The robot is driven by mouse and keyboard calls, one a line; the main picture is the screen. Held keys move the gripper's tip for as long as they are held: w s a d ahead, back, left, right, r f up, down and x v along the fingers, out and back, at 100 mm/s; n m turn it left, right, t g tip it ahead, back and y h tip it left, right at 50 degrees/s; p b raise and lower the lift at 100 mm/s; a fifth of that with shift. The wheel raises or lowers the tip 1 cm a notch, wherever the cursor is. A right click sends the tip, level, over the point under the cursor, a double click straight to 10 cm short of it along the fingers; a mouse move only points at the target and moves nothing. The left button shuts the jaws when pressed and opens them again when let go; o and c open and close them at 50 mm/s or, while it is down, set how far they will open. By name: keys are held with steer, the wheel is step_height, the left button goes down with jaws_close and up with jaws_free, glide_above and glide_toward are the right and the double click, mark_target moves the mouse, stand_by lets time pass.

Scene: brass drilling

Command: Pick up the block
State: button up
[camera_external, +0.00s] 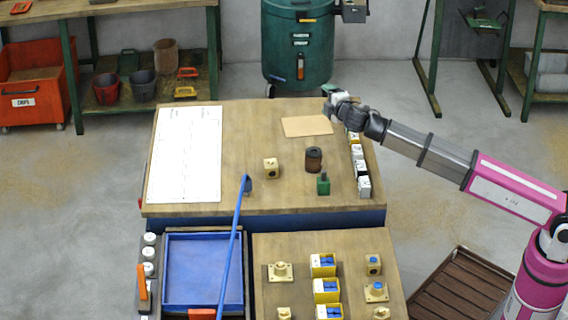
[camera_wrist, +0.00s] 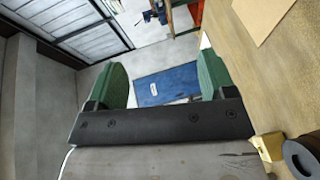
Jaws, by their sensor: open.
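A cream-yellow block (camera_external: 271,168) with a dark hole in its front face stands on the wooden workbench (camera_external: 240,140), near the middle. My gripper (camera_external: 337,98) is in the air at the bench's far right, well apart from this block. In the wrist view my gripper's two green fingers (camera_wrist: 163,78) are spread apart with nothing between them. A yellowish piece (camera_wrist: 267,147) shows at the lower right of the wrist view, partly cut off by my gripper; I cannot tell whether it is the same block.
A brown cylinder (camera_external: 314,160) and a green piece (camera_external: 323,184) stand right of the block. Several small white-and-dark pieces (camera_external: 358,160) line the right edge. A white sheet (camera_external: 185,155) lies at left, a tan sheet (camera_external: 307,126) behind. A blue rod (camera_external: 236,225) rises near the block.

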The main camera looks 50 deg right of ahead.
steer(key=w+a+r+n, duration=0.15)
steer(key=a+n, duration=0.25)
steer(key=a, duration=0.5)
steer(key=n+g+h, duration=0.2)
steer(key=n+g, duration=0.2)
steer(key=n, duration=0.8)
glide_toward(271, 165)
steer(key=shift+w+d+f, duration=0.15)
steer(key=shift+w+d, duration=0.4)
steer(key=x, duration=0.5)
steer(key=shift+w+d+f, duration=0.1)
steer(key=shift+d+f, duration=0.05)
steer(key=shift+x, duration=2.6)
steer(key=c, duration=1.4)
